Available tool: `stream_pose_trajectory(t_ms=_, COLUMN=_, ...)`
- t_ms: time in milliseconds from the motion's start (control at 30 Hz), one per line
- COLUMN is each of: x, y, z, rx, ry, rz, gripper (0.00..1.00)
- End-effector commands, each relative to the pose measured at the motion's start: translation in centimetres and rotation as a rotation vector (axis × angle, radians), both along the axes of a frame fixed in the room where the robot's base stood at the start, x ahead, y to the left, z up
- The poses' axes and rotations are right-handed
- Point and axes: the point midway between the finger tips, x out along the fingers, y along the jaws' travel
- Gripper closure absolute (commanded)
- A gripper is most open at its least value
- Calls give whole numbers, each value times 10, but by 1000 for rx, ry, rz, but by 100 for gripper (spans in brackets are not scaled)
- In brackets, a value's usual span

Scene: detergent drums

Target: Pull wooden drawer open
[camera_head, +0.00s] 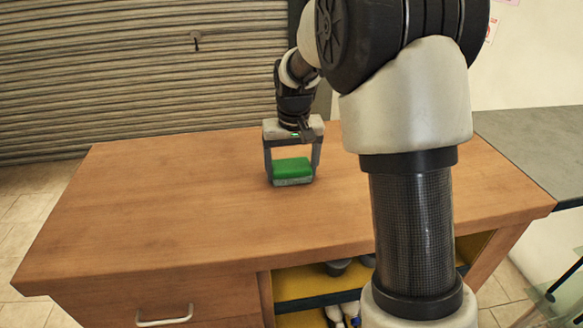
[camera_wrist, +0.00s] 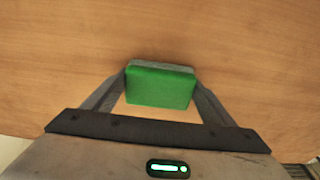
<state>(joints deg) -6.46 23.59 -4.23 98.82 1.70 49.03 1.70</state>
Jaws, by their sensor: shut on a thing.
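The wooden drawer (camera_head: 95,308) is at the lower left of the head view, under the tabletop. Its front looks flush with the cabinet, and its lower part is cut off by the frame. A pale metal handle (camera_head: 164,318) is on its front. My gripper (camera_head: 292,178) is over the tabletop, well behind and to the right of the handle. It is shut on a green and grey sponge (camera_head: 291,168), one finger on each side. The sponge (camera_wrist: 160,87) also shows in the wrist view between the fingers. I cannot tell whether it touches the wood.
The wooden tabletop (camera_head: 170,195) is otherwise clear. An open yellow-lined compartment (camera_head: 300,288) right of the drawer holds several items, partly hidden by my arm. A grey surface (camera_head: 535,150) lies at the right. A shutter (camera_head: 120,80) stands behind.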

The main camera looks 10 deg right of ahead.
Motion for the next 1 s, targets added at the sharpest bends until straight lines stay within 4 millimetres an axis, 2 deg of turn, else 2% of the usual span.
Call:
stream_pose_trajectory(t_ms=200, x=0, y=0, z=-3, rx=0, ry=-1, rz=0, gripper=43)
stream_pose_trajectory(t_ms=233, x=0, y=0, z=-3, rx=0, ry=-1, rz=0, gripper=20)
stream_pose_trajectory(t_ms=333, x=0, y=0, z=-2, rx=0, ry=-1, rz=0, gripper=4)
stream_pose_trajectory(t_ms=600, x=0, y=0, z=-1, rx=0, ry=-1, rz=0, gripper=3)
stream_pose_trajectory(t_ms=733, x=0, y=0, z=6, rx=0, ry=-2, rz=0, gripper=3)
stream_pose_trajectory(t_ms=867, x=-2, y=0, z=26, rx=1, ry=-6, rz=0, gripper=3)
stream_pose_trajectory(t_ms=1000, x=-7, y=0, z=57, rx=1, ry=-7, rz=-1, gripper=3)
